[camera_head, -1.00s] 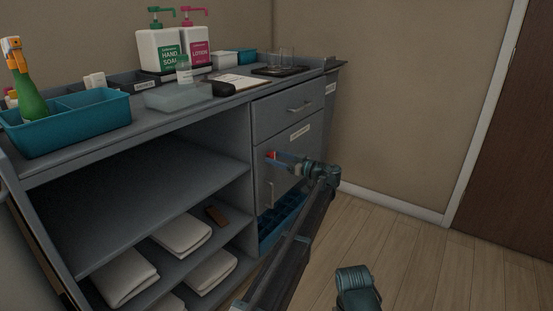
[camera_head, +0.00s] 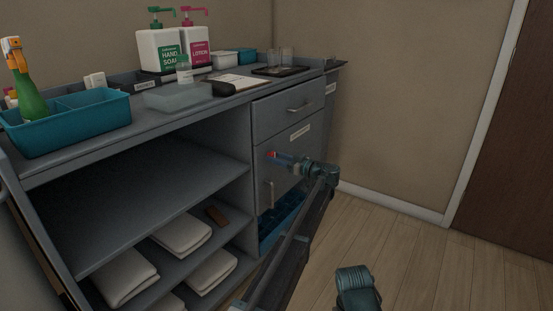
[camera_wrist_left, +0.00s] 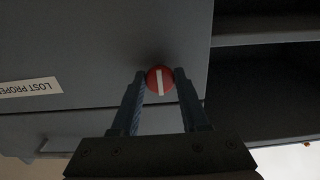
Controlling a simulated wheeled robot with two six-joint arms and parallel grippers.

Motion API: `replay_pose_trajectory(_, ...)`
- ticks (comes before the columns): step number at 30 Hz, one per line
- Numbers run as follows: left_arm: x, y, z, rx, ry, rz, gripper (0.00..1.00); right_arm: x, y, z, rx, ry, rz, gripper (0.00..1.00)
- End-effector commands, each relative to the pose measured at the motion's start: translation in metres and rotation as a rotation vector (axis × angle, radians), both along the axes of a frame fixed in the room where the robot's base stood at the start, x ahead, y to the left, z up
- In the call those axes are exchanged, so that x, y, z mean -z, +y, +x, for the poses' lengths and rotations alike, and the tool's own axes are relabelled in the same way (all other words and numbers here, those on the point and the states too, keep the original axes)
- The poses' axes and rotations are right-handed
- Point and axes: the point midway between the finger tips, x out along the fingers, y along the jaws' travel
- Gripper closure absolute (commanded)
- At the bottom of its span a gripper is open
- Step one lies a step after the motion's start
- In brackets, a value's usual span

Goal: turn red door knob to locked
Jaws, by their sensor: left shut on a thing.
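The red door knob (camera_wrist_left: 154,82) is a small round knob on the grey cabinet door (camera_wrist_left: 110,50). In the left wrist view its white bar runs nearly upright in the picture, slightly tilted. My left gripper (camera_wrist_left: 160,76) is shut on the knob, one fingertip on each side. In the head view the red knob (camera_head: 271,155) shows at the tips of my left gripper (camera_head: 276,157), which reaches in from the right side of the cabinet. The fingers partly hide it there.
A "LOST PROPERTY" label (camera_wrist_left: 30,88) is on the door. The door has a bar handle (camera_head: 271,194), with a drawer (camera_head: 285,112) above and a blue crate (camera_head: 270,240) below. Open shelves (camera_head: 150,195) with folded towels are at left. Floor at right (camera_head: 420,260) is clear.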

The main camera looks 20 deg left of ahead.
Motion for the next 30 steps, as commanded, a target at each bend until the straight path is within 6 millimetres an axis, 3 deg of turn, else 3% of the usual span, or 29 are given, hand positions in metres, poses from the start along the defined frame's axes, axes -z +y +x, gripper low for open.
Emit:
replay_pose_trajectory(11,0.0000,0.0000,-0.0005,-0.001,0.176,0.064,1.00,-0.0001,0.0000,0.0000,0.000,0.000,0.000,1.00)
replay_pose_trajectory(30,-0.0006,0.0003,-0.0013,0.000,0.745,0.271,1.00,-0.0006,0.0000,0.0000,0.000,0.000,0.000,1.00)
